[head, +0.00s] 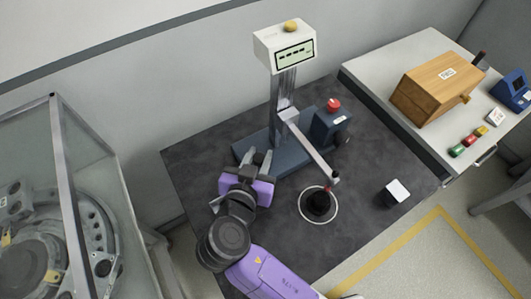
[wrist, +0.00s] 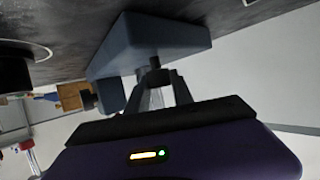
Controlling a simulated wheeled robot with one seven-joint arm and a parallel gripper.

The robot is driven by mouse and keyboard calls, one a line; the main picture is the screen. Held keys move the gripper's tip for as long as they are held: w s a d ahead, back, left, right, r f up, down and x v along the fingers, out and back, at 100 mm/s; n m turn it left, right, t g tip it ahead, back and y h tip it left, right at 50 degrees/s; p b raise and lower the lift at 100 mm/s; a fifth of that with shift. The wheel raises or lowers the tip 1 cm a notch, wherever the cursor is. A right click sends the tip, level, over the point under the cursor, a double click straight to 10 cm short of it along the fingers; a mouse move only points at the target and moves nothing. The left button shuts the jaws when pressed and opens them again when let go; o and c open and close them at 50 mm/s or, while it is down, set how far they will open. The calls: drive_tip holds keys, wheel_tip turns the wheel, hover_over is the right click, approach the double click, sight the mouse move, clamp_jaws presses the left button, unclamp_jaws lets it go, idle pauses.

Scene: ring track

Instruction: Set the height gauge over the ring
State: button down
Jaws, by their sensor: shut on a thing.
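The height gauge (head: 262,152) stands upright on the dark table, with a blue base, a metal column and a display head with a yellow knob. Its thin arm (head: 312,150) reaches down to the right; the tip, with a red part, appears close above a dark round piece, seemingly the ring (head: 318,204). That piece stands inside a white circle. Touching or apart cannot be told. My gripper (head: 258,163) is shut at the near left side of the gauge base. In the wrist view my gripper (wrist: 155,82) is closed at the blue base (wrist: 150,42), on a small part mostly hidden by the fingers.
A red button (head: 333,104) tops a blue block at the gauge's right. A white-topped black block (head: 396,191) stands right of the circle. A side bench (head: 400,65) holds a wooden box (head: 437,88). A glass-sided enclosure (head: 75,200) is at left. The table's front is clear.

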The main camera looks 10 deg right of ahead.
drive_tip(key=shift+s+a, duration=0.1)
drive_tip(key=shift+a, duration=0.3)
drive_tip(key=c, duration=1.1)
unclamp_jaws()
drive_tip(key=shift+d, duration=0.1)
drive_tip(key=b+v, duration=0.1)
drive_tip(key=v, duration=0.6)
drive_tip(key=shift+s+r, duration=0.2)
drive_tip(key=shift+s, duration=0.1)
